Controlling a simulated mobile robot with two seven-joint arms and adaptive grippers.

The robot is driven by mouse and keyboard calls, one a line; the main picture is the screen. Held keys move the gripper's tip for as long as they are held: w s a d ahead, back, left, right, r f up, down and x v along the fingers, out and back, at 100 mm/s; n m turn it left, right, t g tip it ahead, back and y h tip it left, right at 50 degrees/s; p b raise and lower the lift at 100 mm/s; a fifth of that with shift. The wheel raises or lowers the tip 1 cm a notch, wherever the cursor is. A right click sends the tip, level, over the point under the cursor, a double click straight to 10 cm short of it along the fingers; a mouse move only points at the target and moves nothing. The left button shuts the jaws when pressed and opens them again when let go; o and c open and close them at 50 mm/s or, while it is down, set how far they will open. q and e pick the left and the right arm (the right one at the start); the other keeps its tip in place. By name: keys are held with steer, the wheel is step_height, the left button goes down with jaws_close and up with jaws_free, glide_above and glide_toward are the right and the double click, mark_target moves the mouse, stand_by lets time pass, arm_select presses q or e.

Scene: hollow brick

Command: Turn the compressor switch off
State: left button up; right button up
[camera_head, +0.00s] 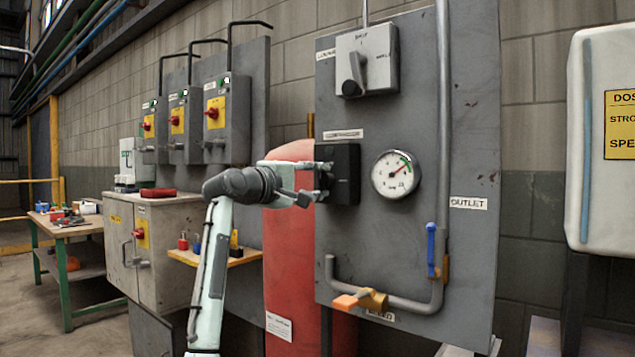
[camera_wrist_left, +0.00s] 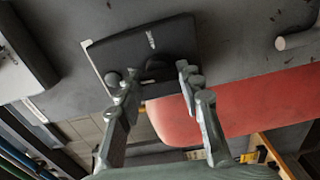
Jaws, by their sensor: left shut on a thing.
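A black switch box (camera_head: 346,175) is mounted on the grey panel, under a small white label, left of the pressure gauge (camera_head: 395,173). My left gripper (camera_head: 322,190) is at the left side of this box. In the left wrist view, the black box (camera_wrist_left: 145,42) shows from close up, with a dark knob (camera_wrist_left: 157,70) at its face. The knob's exact angle is partly hidden by the fingers. My right gripper is not in view.
A grey box with a rotary handle (camera_head: 367,61) is above. The outlet pipe has a blue valve handle (camera_head: 431,250); an orange-handled valve (camera_head: 361,300) is below. A red tank (camera_head: 290,270) stands behind my left arm. Yellow-fronted switch boxes (camera_head: 215,112) are at left.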

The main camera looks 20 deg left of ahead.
arm_select(q)
steer(key=shift+n, duration=0.4)
steer(key=o, duration=1.2)
steer(key=shift+c, duration=0.2)
steer(key=v, duration=1.2)
steer(key=shift+f, duration=0.1)
